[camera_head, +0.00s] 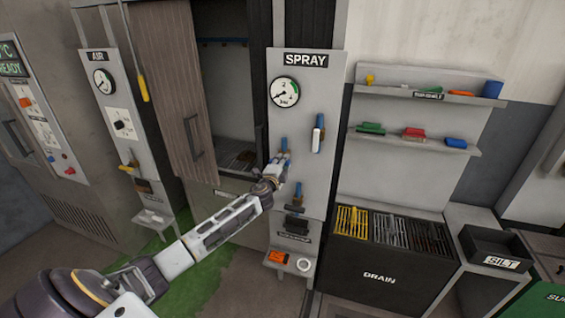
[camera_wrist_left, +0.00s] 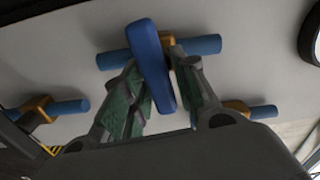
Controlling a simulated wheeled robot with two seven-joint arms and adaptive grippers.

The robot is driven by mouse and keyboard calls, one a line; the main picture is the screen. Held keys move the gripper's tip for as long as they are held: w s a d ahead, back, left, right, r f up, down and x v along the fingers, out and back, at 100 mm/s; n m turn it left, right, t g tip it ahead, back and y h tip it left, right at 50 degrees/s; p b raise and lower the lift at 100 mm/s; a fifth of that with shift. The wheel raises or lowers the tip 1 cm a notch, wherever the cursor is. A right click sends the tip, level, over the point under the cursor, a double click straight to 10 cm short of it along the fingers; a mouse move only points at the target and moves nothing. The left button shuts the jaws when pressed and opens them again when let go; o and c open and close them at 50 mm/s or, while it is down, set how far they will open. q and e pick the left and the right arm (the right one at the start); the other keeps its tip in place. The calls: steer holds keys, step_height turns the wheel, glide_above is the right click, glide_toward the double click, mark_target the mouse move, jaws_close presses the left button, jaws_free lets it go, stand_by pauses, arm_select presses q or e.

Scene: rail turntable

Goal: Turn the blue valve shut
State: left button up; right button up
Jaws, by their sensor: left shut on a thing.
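The blue valve has a blue lever handle (camera_wrist_left: 152,65) on a brass body with a blue pipe (camera_wrist_left: 115,60) on the SPRAY panel (camera_head: 300,90). In the left wrist view the handle stands across the pipe, slightly tilted. My left gripper (camera_head: 280,165) has its fingers on either side of the handle and is shut on it; the green finger pads show in the left wrist view (camera_wrist_left: 158,95). In the head view the blue pipe (camera_head: 284,144) shows just above the gripper, and the gripper hides most of the handle. My right gripper is not in view.
Another valve (camera_head: 318,134) sits to the right on the panel, and a brass-fitted pipe (camera_head: 298,196) below. A pressure gauge (camera_head: 285,92) is above. Left is a cabinet with a brown door (camera_head: 170,90); right are shelves (camera_head: 420,140) and the DRAIN unit (camera_head: 375,285).

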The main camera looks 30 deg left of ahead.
arm_select(q)
steer(key=shift+f+m, duration=0.2)
steer(key=shift+m, duration=0.6)
steer(key=o, duration=0.8)
steer(key=shift+o, duration=0.2)
steer(key=shift+s, duration=0.15)
steer(key=v, duration=1.1)
steer(key=shift+s, duration=0.3)
steer(key=shift+d, duration=0.1)
stand_by(0.5)
